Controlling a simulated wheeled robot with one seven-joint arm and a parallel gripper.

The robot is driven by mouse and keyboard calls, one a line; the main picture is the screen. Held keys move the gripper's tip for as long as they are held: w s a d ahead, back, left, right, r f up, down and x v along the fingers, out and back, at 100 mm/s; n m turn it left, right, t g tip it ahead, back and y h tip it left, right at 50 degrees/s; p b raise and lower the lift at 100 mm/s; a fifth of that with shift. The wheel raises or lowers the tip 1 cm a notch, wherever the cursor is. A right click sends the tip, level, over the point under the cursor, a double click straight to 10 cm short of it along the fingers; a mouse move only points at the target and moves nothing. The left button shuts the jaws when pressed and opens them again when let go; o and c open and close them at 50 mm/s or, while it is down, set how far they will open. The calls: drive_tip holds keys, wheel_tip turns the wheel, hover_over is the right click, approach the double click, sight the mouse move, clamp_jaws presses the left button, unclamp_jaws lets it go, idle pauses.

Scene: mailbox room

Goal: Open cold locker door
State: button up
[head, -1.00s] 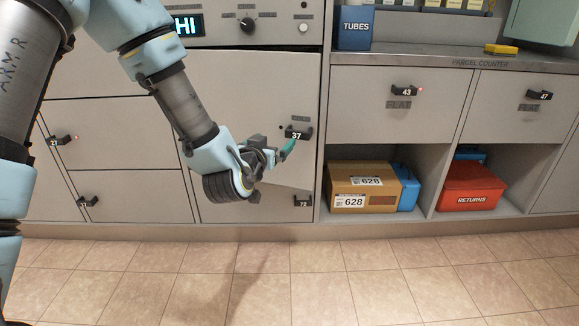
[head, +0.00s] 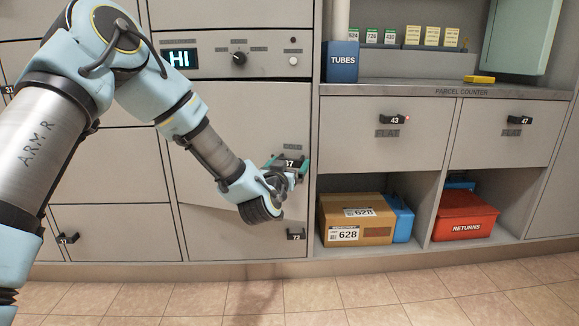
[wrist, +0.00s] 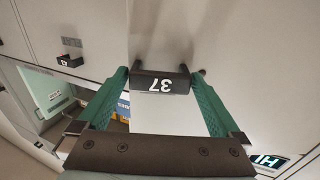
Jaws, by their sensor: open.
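The cold locker door (head: 235,125) is a light grey panel with a small "COLD" label above its dark handle numbered 37 (head: 291,163). My gripper (head: 287,168) is at this handle. In the wrist view, the handle (wrist: 161,83) lies between the two green fingers of my gripper (wrist: 160,92), which are spread apart.
Locker 72's handle (head: 296,235) is just below. To the right are drawer 43 (head: 392,119), an open cubby with a cardboard box (head: 355,218), and a red RETURNS bin (head: 465,215). A control panel (head: 230,57) reading "HI" sits above. The tiled floor (head: 400,290) is clear.

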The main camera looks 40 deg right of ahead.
drive_tip(key=shift+w+d, duration=0.2)
drive_tip(key=shift+d, duration=0.1)
drive_tip(key=shift+c, duration=0.4)
clamp_jaws()
idle(0.3)
